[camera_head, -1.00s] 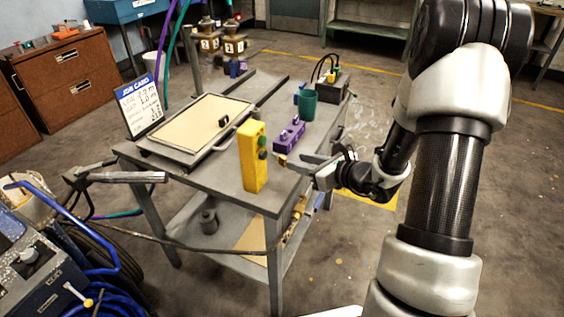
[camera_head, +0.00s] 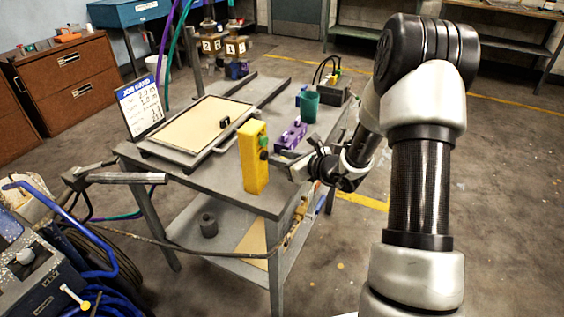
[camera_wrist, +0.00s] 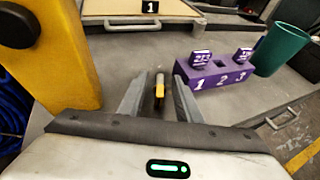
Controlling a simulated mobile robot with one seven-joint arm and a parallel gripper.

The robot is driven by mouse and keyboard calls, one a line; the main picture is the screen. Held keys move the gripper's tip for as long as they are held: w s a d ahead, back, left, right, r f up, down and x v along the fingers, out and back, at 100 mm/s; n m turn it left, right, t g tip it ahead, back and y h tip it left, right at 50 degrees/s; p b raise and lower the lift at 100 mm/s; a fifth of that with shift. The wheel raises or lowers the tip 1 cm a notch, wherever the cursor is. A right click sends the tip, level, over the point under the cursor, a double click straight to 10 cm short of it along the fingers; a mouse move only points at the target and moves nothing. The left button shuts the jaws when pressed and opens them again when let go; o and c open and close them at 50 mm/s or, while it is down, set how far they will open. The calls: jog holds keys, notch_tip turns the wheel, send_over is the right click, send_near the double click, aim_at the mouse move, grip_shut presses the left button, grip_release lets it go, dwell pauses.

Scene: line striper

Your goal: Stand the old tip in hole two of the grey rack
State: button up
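My gripper (camera_wrist: 160,73) is low over the cart's near right edge. Its fingers are apart. Between them shows a small upright piece with a yellow-orange front (camera_wrist: 159,91); gaps show on both sides, and I cannot tell whether it is the old tip. The head view shows my gripper (camera_head: 297,169) just right of the yellow box. No grey rack shows; the rack numbered 1, 2, 3 is purple (camera_wrist: 208,84), ahead and right of the fingers. Dark purple lettered pieces stand at one (camera_wrist: 201,57) and three (camera_wrist: 243,54). Hole two (camera_wrist: 220,64) looks empty.
A tall yellow box with knobs (camera_head: 254,163) stands close left of my gripper. A green cup (camera_head: 308,105) is behind the rack. A framed tan board (camera_head: 192,124) and a job card (camera_head: 141,107) are farther left. A hose (camera_head: 150,237) crosses the cart's front.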

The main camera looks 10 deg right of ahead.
grip_shut()
